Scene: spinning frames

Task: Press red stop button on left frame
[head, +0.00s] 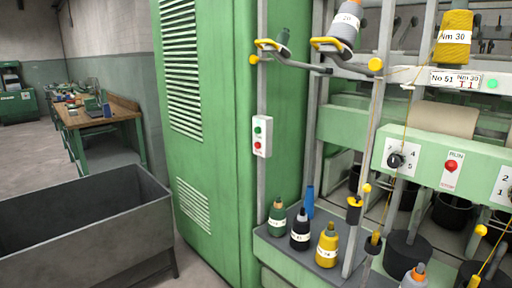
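A small white switch box (263,127) is fixed to an upright grey post in front of the tall green cabinet. It has a green button above and a red button (258,146) below. Further right, on the pale green machine panel, a white plate marked RUN carries another red button (451,166). Neither of my grippers shows in the head view, and nothing is seen touching either button.
A green tray (281,255) with several yarn cones stands below the switch box. Yarn holders (290,55) stick out above it. A grey metal bin (85,225) stands at the left, and a workbench (118,108) lies behind it.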

